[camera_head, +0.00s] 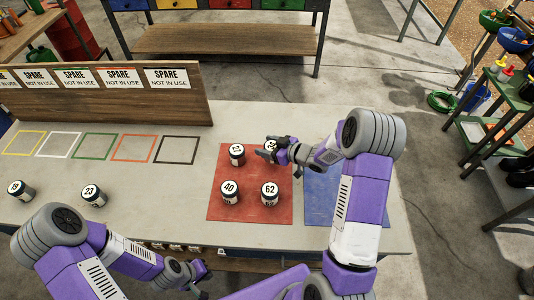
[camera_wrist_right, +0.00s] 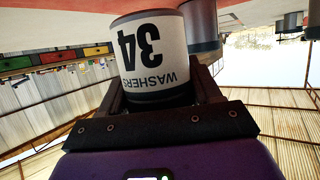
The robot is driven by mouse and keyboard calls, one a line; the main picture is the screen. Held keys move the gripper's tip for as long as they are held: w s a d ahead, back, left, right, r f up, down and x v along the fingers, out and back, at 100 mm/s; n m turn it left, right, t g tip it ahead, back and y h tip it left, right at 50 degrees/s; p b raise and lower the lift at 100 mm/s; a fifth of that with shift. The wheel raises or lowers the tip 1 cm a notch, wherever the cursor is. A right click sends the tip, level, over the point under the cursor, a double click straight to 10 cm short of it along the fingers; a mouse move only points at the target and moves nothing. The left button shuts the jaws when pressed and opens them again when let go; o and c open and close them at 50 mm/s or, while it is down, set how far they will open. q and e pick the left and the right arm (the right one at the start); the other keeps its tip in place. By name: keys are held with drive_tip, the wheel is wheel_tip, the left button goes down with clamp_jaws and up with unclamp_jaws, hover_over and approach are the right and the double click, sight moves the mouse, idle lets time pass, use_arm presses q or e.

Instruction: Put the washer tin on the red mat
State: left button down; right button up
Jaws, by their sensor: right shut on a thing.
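The washer tin, pale with dark bands and marked "34 WASHERS", shows upside down in the right wrist view (camera_wrist_right: 152,58). It sits between the fingers of my right gripper (camera_wrist_right: 165,92), which is shut on it. In the head view this gripper (camera_head: 283,153) is over the back right part of the red mat (camera_head: 250,176), with the tin (camera_head: 270,145) partly hidden by it. I cannot tell whether the tin touches the mat. My left gripper (camera_head: 198,281) is empty at the table's front edge, its fingers apart.
Tins 40 (camera_head: 230,192) and 62 (camera_head: 269,194) stand on the red mat's front half, another tin (camera_head: 237,155) at its back left. A blue mat (camera_head: 318,205) lies right, partly under my right arm. A sign board (camera_head: 110,105) stands behind coloured outlines.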

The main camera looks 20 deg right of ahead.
wheel_tip(320, 180, down, 3)
drive_tip(key=shift+f+b, duration=0.1)
drive_tip(key=shift+b, duration=0.2)
drive_tip(key=o, duration=0.7)
drive_tip(key=shift+f, duration=0.1)
drive_tip(key=o, duration=0.4)
